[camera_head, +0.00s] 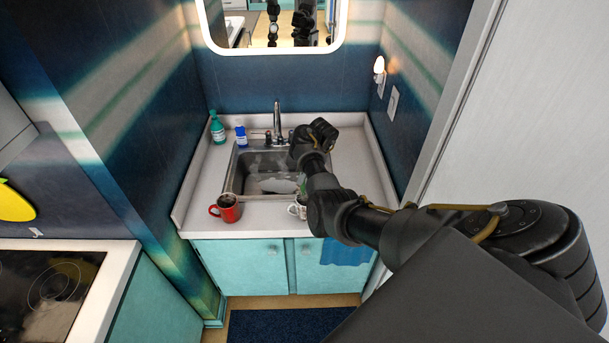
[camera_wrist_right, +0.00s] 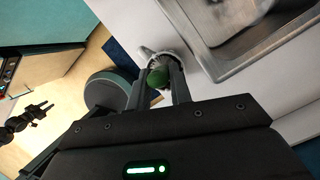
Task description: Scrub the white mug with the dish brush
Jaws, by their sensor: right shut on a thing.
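The white mug (camera_head: 294,211) stands on the counter in front of the sink, partly hidden by my right arm. It also shows in the right wrist view (camera_wrist_right: 146,52), just beyond the fingertips. My right gripper (camera_wrist_right: 157,80) is shut on the dish brush (camera_wrist_right: 158,77), whose green part sits between the fingers. The brush's pale bristles are at the mug's mouth; how deep they reach is hidden. What looks like my left gripper (camera_wrist_right: 42,108) shows small and dark at the left of the wrist view, away from the mug; its jaws are unclear.
A red mug (camera_head: 226,208) stands left of the white mug on the front counter. The steel sink (camera_head: 237,180) with a faucet (camera_head: 277,118) lies behind. A green bottle (camera_head: 217,129) and a blue-and-white bottle (camera_head: 241,137) stand at the back left. A blue towel (camera_head: 346,252) hangs below.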

